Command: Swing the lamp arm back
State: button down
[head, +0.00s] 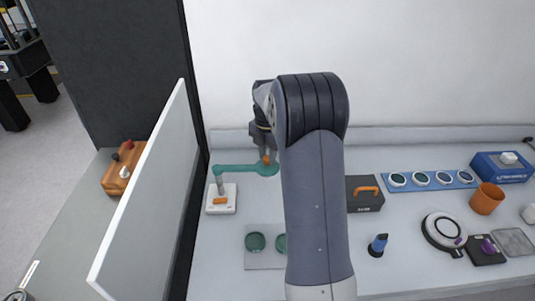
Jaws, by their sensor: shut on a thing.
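The lamp stands at the left of the bench, with a white base (222,199) that carries an orange part. A teal lamp arm (237,168) reaches from its post to the right and ends in a round teal head (267,170). A small orange knob (266,160) sits on top of the head. My gripper (265,154) points down over the head and is shut on this knob. The fingertips are small and partly dark in this view. My own arm covers the middle of the bench and whatever lies behind it.
A white upright panel (145,205) stands to the left. Green discs (256,242) lie on a grey plate in front of the lamp. To the right are a dark box with an orange handle (367,190), a blue rack of discs (430,181), an orange cup (487,199) and a blue-topped stamp-like piece (378,245).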

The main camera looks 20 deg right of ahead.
jog(key=shift+w+r, duration=0.1)
jog(key=c, duration=1.1)
grip_release()
jog(key=shift+c, duration=0.2)
notch_tip(320, 180, up, 11)
jog(key=b, duration=0.1)
jog(key=shift+f, duration=0.25)
notch_tip(320, 180, down, 11)
jog(key=shift+r+p, duration=0.1)
jog(key=shift+p, duration=0.45)
jog(key=shift+r, duration=0.1)
